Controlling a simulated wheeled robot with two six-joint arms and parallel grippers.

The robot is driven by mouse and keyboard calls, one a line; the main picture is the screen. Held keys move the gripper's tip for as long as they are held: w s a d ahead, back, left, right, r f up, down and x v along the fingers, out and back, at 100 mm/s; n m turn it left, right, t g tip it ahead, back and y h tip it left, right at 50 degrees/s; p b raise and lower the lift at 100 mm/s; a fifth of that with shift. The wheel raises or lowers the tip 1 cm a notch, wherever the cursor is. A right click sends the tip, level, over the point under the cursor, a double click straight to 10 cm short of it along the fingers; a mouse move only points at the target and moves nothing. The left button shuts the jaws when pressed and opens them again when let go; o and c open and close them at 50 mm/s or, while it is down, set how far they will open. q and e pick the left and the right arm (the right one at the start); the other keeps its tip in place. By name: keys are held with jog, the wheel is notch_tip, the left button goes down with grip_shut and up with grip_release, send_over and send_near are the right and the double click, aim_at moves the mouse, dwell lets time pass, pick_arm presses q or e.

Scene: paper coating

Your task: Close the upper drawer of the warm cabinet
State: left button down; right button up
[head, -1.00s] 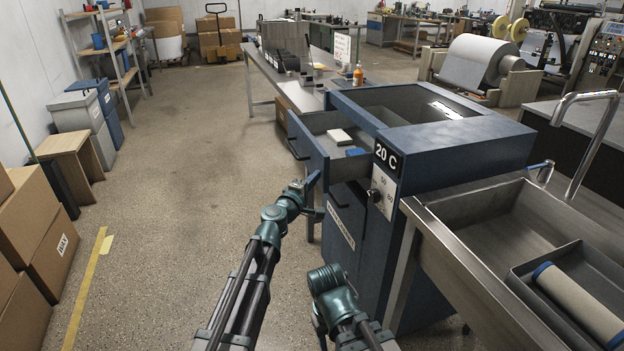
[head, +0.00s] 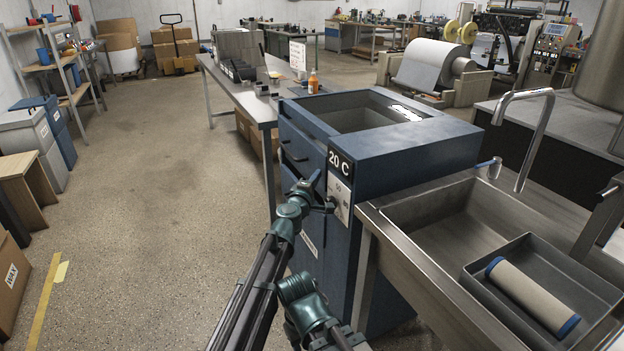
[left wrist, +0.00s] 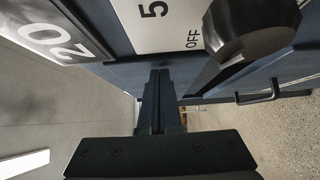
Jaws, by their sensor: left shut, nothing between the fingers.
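The blue cabinet (head: 400,145) with the "20 C" label stands ahead of me, its top compartment open. Its upper drawer (head: 302,150) looks pushed in, its front about flush with the cabinet face and its dark handle showing. My left gripper (head: 318,190) is shut and empty, in front of the cabinet just below the label and beside the control panel. In the left wrist view the shut fingers (left wrist: 158,85) point at the cabinet front below the dark knob (left wrist: 255,30); I cannot tell whether they touch it. A drawer handle (left wrist: 262,95) shows to the right. My right gripper is out of view.
A steel sink (head: 440,225) with a grey tray (head: 590,290) and a roller (head: 530,298) adjoins the cabinet on the right. A long metal table (head: 235,85) stands behind it. The floor (head: 150,190) to the left is clear; cardboard boxes (head: 12,285) stand at far left.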

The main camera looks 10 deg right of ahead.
pick_arm(q)
jog(key=shift+d, duration=0.35)
